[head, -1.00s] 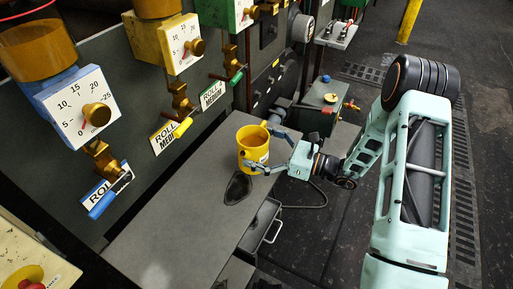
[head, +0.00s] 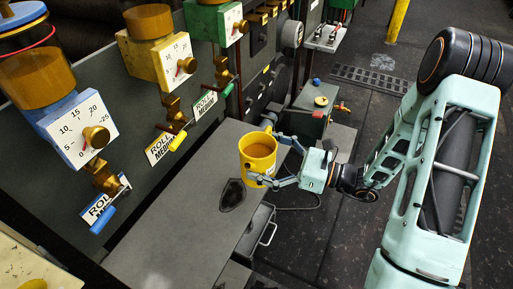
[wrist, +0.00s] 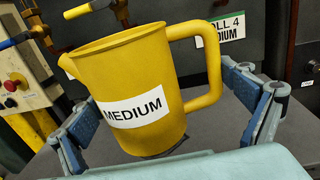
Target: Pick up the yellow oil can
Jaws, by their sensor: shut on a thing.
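The yellow oil can (head: 250,158) is an upright, open-topped jug with amber-brown liquid showing inside in the head view. It is held above the grey tabletop, over its right-hand part. My gripper (head: 272,157) comes from the right, with its blue-grey fingers around the can's sides. In the wrist view the can (wrist: 135,85) shows a white MEDIUM label, a spout at the left and a handle at the right. My fingers stand at both sides of it. The exact contact points are hard to see.
The grey table (head: 180,215) is mostly bare, with a dark shadow patch (head: 232,195) below the can. The machine panel with gauges, valves and the yellow-handled valve (head: 178,142) borders the left. A small green box (head: 318,103) stands behind. A drawer handle (head: 269,234) projects at the table's right side.

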